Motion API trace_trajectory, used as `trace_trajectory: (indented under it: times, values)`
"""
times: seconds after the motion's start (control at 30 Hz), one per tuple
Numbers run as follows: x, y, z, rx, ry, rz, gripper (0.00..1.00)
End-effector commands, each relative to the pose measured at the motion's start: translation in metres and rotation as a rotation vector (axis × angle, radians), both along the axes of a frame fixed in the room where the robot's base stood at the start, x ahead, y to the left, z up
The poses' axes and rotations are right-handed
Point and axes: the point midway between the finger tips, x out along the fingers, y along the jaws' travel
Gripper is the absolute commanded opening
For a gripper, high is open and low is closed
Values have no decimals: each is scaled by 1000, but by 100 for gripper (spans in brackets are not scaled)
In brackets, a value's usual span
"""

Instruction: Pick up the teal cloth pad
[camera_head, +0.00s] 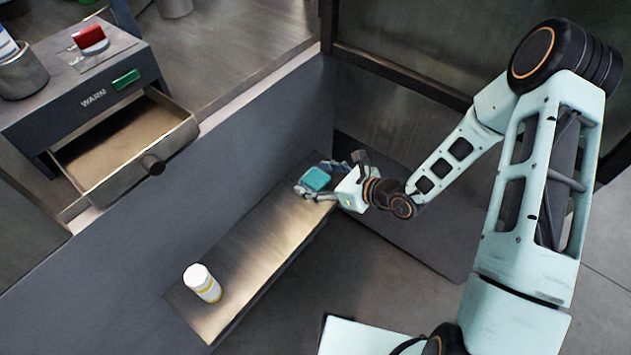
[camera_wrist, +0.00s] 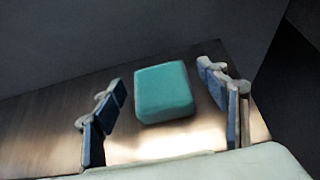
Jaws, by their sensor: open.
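The teal cloth pad (camera_head: 315,179) is a small block with rounded edges at the far end of a narrow metal shelf (camera_head: 262,235). In the wrist view the pad (camera_wrist: 163,92) lies between the two fingers of my gripper (camera_wrist: 168,108), with a gap on each side. My gripper (camera_head: 318,183) is open and reaches in from the right in the head view. The pad's underside is hidden, so I cannot tell exactly how it rests on the shelf.
A dark wall (camera_head: 215,170) runs behind the shelf.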

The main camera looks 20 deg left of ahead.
Motion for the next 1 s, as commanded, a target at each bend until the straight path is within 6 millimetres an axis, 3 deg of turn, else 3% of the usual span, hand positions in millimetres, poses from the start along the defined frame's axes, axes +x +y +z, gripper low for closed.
trace_trajectory:
  times: [0.27,0.63,1.0]
  values:
    - [1,2,-1,0,-1,0,66]
    - [1,2,-1,0,-1,0,26]
    - [1,2,4,1,-1,0,26]
